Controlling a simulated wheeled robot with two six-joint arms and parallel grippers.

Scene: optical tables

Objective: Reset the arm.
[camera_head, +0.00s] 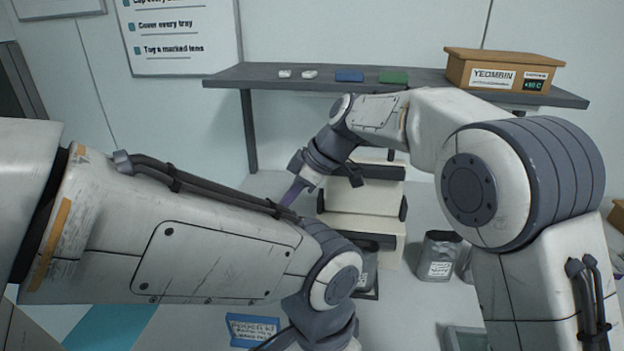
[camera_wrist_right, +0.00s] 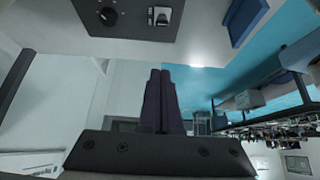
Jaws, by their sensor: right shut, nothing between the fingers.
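My right arm comes in from the right in the head view and bends across to the middle. Its gripper (camera_head: 291,194) has dark purple fingers pointing down and left, partly hidden behind my left arm. In the right wrist view the two fingers of the right gripper (camera_wrist_right: 161,74) lie together, with nothing between them. My left arm crosses from the left, and its wrist reaches the bottom edge of the head view. The left gripper is out of view.
A grey shelf (camera_head: 300,84) holds a wooden box (camera_head: 505,68) and small blue and green items. White stacked equipment (camera_head: 362,205) stands behind the arms. A dark panel (camera_wrist_right: 130,22) shows in the wrist view.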

